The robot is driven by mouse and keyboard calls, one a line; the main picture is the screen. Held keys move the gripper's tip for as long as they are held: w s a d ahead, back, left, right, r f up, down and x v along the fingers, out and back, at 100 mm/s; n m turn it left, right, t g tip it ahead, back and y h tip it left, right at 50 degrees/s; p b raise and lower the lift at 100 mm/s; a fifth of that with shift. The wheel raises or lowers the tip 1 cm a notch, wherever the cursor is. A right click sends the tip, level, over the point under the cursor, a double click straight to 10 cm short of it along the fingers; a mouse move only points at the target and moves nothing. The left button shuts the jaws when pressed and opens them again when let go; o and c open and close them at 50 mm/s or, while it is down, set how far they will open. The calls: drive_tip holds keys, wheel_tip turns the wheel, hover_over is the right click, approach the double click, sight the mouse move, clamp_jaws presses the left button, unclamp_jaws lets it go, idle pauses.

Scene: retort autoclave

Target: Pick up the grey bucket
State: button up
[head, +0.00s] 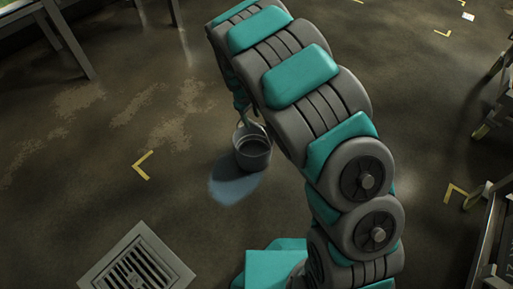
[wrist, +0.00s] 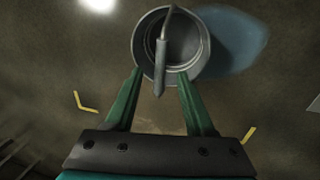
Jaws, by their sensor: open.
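The grey bucket (head: 254,154) stands upright on the floor near the middle of the head view, partly behind my arm. In the wrist view the bucket (wrist: 201,62) shows from above, with its rim round and its handle (wrist: 161,62) crossing the opening toward my gripper. My gripper (wrist: 159,78) is open, its two green fingers apart on either side of the handle's grip end. The fingertips reach to the near rim in the picture; I cannot tell their height above it. In the head view my gripper (head: 243,106) is mostly hidden by my arm, just above the bucket.
A bluish wet patch (head: 229,186) lies beside the bucket. A floor drain grate (head: 137,269) is at the lower left. Yellow corner marks (head: 141,167) are on the floor. A table leg (head: 68,40) stands at the upper left, and wheeled frames (head: 482,131) at the right edge. The floor between is clear.

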wheel_tip(320, 180, down, 7)
drive_tip(key=w+b, duration=0.1)
drive_tip(key=shift+d+f, duration=0.15)
drive_tip(key=shift+d, duration=0.2)
drive_tip(key=shift+w, duration=0.1)
clamp_jaws()
idle(0.3)
idle(1.0)
